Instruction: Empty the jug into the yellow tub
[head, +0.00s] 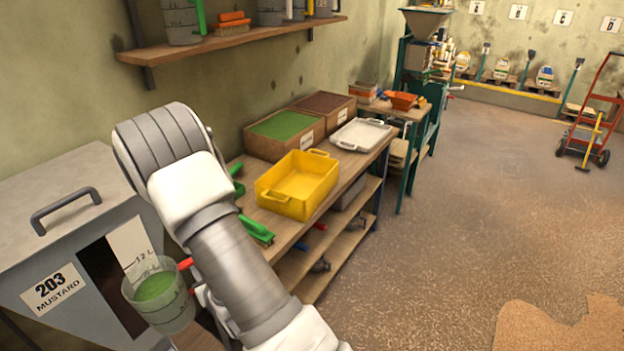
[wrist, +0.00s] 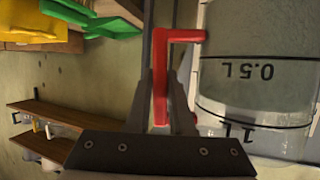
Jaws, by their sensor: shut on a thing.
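The jug (head: 158,297) is clear, with measuring marks, a red handle and green contents showing inside. It is at the lower left of the head view, in front of the grey mustard bin, and looks roughly upright. In the wrist view the jug (wrist: 255,85) fills the right side. My gripper (wrist: 167,95) is shut on its red handle; my arm partly hides the gripper in the head view. The yellow tub (head: 298,184) stands on the wooden bench, right of my arm, apart from the jug. Its visible inside looks empty.
The grey bin (head: 70,235), labelled 203 Mustard, stands behind the jug. Green tools (head: 257,231) lie beside the tub on the bench. A box of green material (head: 285,132) and a white tray (head: 360,134) stand behind it. A shelf (head: 230,40) hangs above. The floor at right is open.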

